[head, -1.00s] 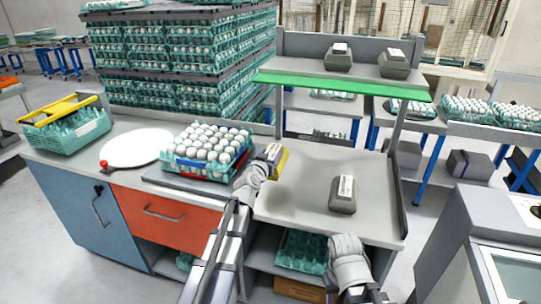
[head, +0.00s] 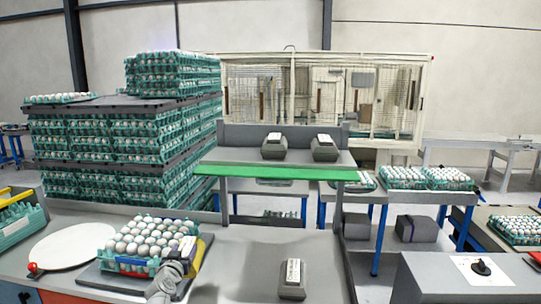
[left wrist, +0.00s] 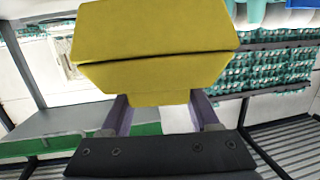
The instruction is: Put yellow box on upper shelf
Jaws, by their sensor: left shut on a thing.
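The yellow box (head: 197,259) is mostly hidden behind my left gripper (head: 182,264) in the head view, beside the right side of the egg tray. In the left wrist view the yellow box (left wrist: 155,45) fills the upper middle, between the two fingers of my left gripper (left wrist: 160,105), which is shut on it. The upper shelf (head: 225,157) is a grey board with a green front edge above the back of the bench. Two grey egg boxes (head: 274,147) (head: 324,149) stand on its middle and right. My right gripper is not in the head view.
The tray of white eggs (head: 120,264) lies on a dark plate left of my left gripper. Another grey box (head: 292,278) stands on the bench (head: 240,260) to the right. The upper shelf's left end is free. A tall stack of egg trays (head: 120,145) stands behind.

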